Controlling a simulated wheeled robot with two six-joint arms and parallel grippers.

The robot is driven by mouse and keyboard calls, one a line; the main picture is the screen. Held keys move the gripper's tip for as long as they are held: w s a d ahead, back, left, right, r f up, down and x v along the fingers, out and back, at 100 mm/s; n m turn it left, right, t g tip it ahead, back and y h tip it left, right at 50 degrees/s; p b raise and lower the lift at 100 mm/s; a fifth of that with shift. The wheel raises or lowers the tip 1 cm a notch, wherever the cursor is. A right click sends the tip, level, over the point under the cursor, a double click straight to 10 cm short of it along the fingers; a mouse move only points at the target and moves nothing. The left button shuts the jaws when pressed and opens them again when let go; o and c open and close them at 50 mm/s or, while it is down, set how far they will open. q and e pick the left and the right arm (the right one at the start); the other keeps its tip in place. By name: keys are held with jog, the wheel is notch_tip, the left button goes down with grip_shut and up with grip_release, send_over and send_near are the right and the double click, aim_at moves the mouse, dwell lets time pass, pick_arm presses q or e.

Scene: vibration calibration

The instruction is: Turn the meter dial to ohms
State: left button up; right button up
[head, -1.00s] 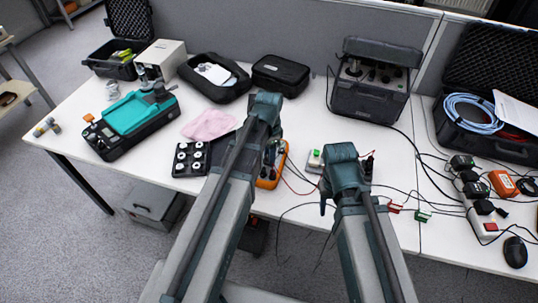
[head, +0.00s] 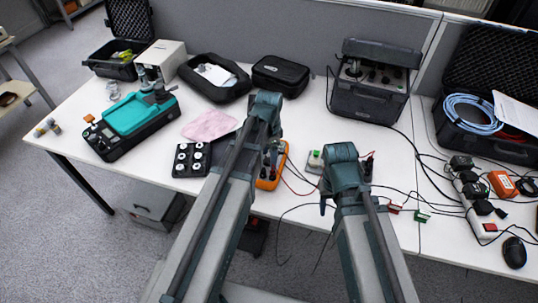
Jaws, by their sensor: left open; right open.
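The orange-edged meter (head: 283,160) lies on the white table, just right of the block of round weights. My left arm crosses in front of it and hides much of it, including the dial, so the dial setting cannot be read. My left gripper (head: 271,155) hangs over the meter and is open. Whether it touches the meter cannot be told. My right gripper (head: 324,194) is open, right of the meter near the table's front edge, and largely hidden by my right arm.
A black block with round weights (head: 191,160), a pink cloth (head: 208,124) and a teal device (head: 134,115) lie to the left. A small box with a green top (head: 315,158) and loose red and black leads lie right of the meter. A black case unit (head: 368,95) stands behind.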

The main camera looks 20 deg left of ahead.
aim_at(269, 159)
pick_arm(q)
notch_tip(269, 159, up, 13)
jog(key=p, duration=1.3)
jog(key=shift+r, duration=0.2)
jog(key=n, duration=1.8)
jog(key=shift+s+r, duration=0.1)
jog(key=shift+s, duration=0.1)
